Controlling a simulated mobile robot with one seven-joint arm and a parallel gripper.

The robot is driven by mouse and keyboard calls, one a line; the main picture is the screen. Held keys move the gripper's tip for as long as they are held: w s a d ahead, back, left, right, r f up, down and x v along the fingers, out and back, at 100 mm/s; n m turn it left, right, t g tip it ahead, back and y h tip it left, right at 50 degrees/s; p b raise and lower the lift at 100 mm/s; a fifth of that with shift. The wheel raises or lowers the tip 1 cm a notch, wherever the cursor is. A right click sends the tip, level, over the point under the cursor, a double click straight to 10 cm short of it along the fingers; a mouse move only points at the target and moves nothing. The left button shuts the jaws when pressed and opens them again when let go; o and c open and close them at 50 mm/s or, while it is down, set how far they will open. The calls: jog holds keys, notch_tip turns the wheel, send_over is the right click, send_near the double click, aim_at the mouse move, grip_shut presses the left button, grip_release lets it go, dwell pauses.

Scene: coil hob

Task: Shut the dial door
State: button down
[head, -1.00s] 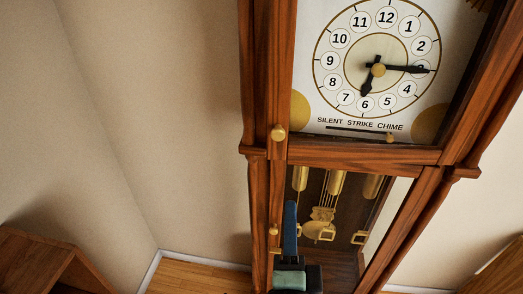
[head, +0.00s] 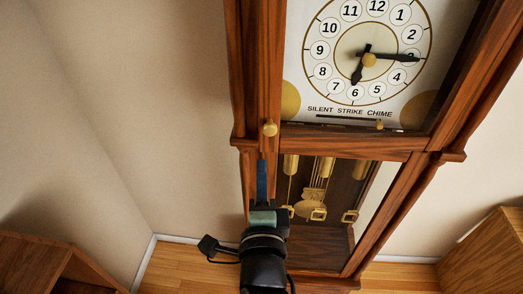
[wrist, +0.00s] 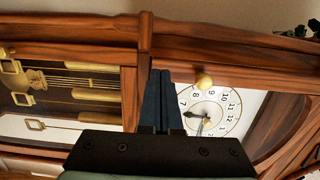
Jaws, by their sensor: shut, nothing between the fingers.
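The dial door (head: 270,70) is a wooden frame around the white clock dial (head: 300,92) of a tall case clock. A round brass knob (head: 269,128) sits low on its left side, and it also shows in the wrist view (wrist: 204,81). I cannot tell whether the door stands slightly ajar. My gripper (head: 262,163) has its blue fingers together and empty. In the head view its tips appear just below the knob, in front of the left post. In the wrist view the fingers (wrist: 160,74) appear beside the knob, apart from it.
Below the dial is the lower case with brass weights and a pendulum (head: 310,203). A wooden cabinet (head: 55,262) stands at the lower left, another piece of wooden furniture (head: 490,255) at the right. Bare wall and floor lie left of the clock.

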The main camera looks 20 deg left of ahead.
aim_at(261, 149)
jog(key=shift+p+x, duration=0.6)
jog(key=shift+x, duration=1.25)
